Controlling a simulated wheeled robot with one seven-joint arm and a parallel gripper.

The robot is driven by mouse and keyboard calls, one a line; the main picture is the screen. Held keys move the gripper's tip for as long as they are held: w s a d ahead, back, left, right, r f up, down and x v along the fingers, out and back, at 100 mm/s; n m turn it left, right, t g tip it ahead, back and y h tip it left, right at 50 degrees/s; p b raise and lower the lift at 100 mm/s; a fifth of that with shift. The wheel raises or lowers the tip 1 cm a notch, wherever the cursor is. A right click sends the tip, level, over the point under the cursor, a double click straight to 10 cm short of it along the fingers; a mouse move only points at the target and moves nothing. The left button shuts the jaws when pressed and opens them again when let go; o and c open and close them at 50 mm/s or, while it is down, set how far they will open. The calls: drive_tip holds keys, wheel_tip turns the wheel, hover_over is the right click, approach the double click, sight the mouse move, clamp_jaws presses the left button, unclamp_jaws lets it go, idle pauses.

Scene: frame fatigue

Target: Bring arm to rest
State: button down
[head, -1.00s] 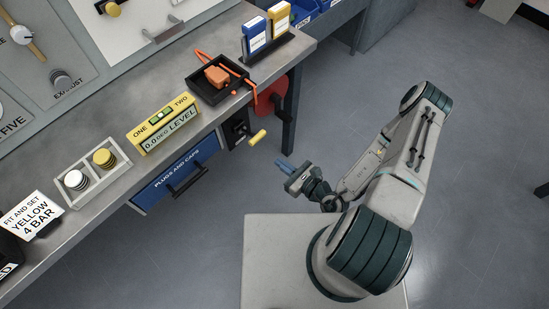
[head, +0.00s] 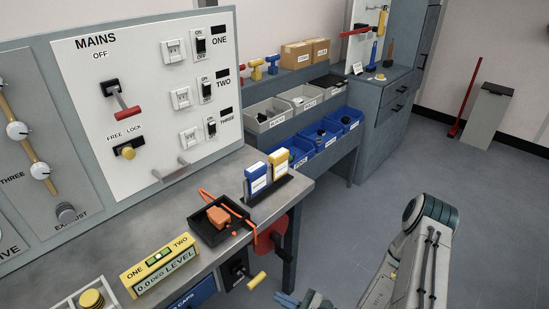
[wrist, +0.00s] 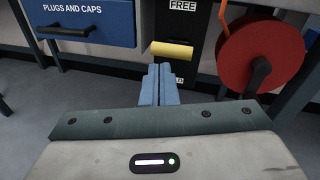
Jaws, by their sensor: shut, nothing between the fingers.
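My gripper shows at the bottom edge of the head view (head: 287,300), low in front of the bench and partly cut off. In the wrist view its two blue fingers (wrist: 159,84) are together with nothing between them. My arm (head: 425,250) is folded at the lower right of the head view. Beyond the fingertips, in the wrist view, is a yellow handle (wrist: 172,50) on a black unit marked FREE. I cannot tell the exact gap, but the fingers look apart from it.
The workbench (head: 150,220) bears a yellow level (head: 160,264) and a black tray (head: 218,228) with an orange item. A red reel (wrist: 262,55) and a blue drawer (wrist: 85,20) are under its front. Open floor (head: 345,215) lies right of the bench.

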drive_tip(key=s+d+r+n+g+h, duration=0.1)
drive_tip(key=s+r+n+g+h, duration=0.15)
drive_tip(key=r+n+g, duration=0.5)
drive_tip(key=s+r+n+g+h, duration=0.1)
drive_tip(key=s+r+n+g, duration=0.3)
drive_tip(key=r+n+g, duration=0.35)
drive_tip(key=s+d+r+n+t+h, duration=0.2)
drive_tip(key=d+r+n+t+h, duration=0.5)
drive_tip(key=d+r+h, duration=0.4)
wheel_tip(320, 180, up, 5)
drive_tip(key=shift+s+r+t, duration=0.1)
drive_tip(key=shift+s+t, duration=0.05)
drive_tip(key=shift+t, duration=0.65)
drive_tip(key=c, duration=2)
unclamp_jaws()
drive_tip(key=shift+d+r+h, duration=0.15)
drive_tip(key=shift+r+h, duration=0.05)
drive_tip(key=shift+h, duration=0.05)
drive_tip(key=o, duration=1)
drive_tip(key=shift+d+r, duration=0.1)
drive_tip(key=shift+r, duration=0.05)
drive_tip(key=c, duration=0.3)
drive_tip(key=shift+c, duration=0.5)
